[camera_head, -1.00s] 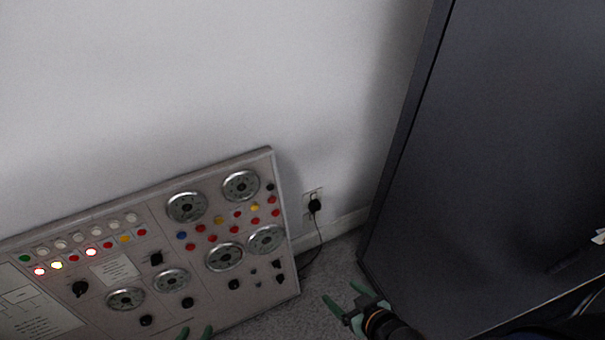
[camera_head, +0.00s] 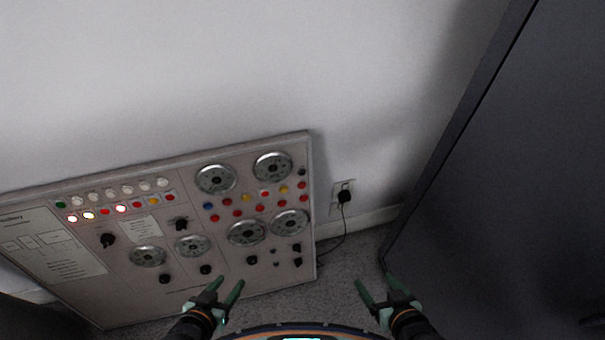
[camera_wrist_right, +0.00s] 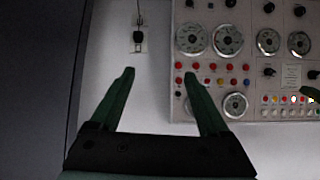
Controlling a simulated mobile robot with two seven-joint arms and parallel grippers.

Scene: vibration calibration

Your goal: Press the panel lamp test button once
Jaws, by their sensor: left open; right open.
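The control panel (camera_head: 85,240) leans against the wall, with rows of coloured buttons and lamps, round dials and black knobs. Several lamps in its upper left rows are lit, among them a white-red one (camera_head: 121,209). I cannot tell which button is the lamp test one; labels are too small to read. My left gripper (camera_head: 228,287) is open and empty at the panel's lower edge in the head view. My right gripper (camera_head: 376,288) is open and empty, right of the panel. The right wrist view shows the panel (camera_wrist_right: 212,76) upside down, beyond the open right fingers (camera_wrist_right: 158,76).
A wall socket (camera_head: 343,190) with a black plug and cable is right of the panel. A large dark cabinet (camera_head: 490,200) stands at the right. Grey carpet (camera_head: 345,270) lies between cabinet and panel. The white wall (camera_head: 250,70) above is bare.

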